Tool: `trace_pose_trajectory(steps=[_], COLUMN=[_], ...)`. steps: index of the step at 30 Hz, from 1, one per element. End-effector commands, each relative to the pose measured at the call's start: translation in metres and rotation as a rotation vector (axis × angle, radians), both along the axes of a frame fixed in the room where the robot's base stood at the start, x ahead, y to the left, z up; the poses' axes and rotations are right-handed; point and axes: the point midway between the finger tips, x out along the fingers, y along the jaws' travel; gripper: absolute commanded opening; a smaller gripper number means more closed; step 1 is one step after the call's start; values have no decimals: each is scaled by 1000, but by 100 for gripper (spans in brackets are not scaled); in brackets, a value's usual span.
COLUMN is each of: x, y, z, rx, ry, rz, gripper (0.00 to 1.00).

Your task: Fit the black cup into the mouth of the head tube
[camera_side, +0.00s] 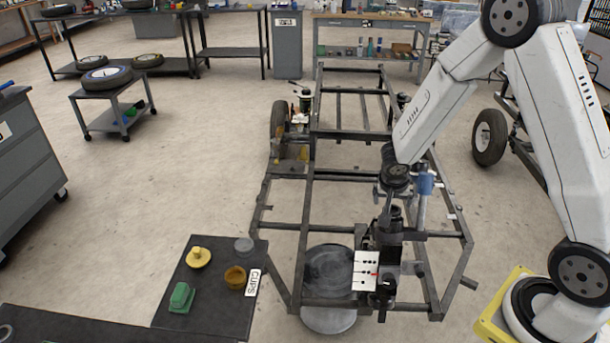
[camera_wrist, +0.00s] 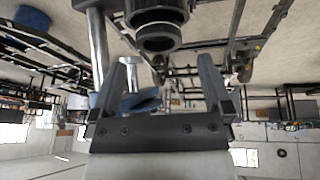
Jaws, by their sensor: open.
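My gripper (camera_side: 391,191) is above the black upright assembly on the frame in the side view. In the wrist view my gripper (camera_wrist: 167,60) has its two fingers wide apart with nothing between them. A black hollow ring, apparently the black cup (camera_wrist: 159,43), sits just beyond the fingertips, at the end of a wider dark tube, apparently the head tube (camera_wrist: 155,7). In the side view the dark tube (camera_side: 388,222) stands below my gripper. I cannot tell how deep the ring sits in the tube.
A blue-topped silver post (camera_side: 423,190) stands close right of my gripper; a silver rod (camera_wrist: 98,45) is near the left finger. A dark table labelled CUPS (camera_side: 222,305) holds yellow, orange, green and grey pieces.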

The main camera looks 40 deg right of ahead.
Motion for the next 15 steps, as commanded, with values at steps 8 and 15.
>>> trace_pose_trajectory(steps=[8,15], x=[3,5], y=[-10,-14], z=[-26,-37], rx=[1,3], ry=[2,1], rz=[-1,0], gripper=[100,100])
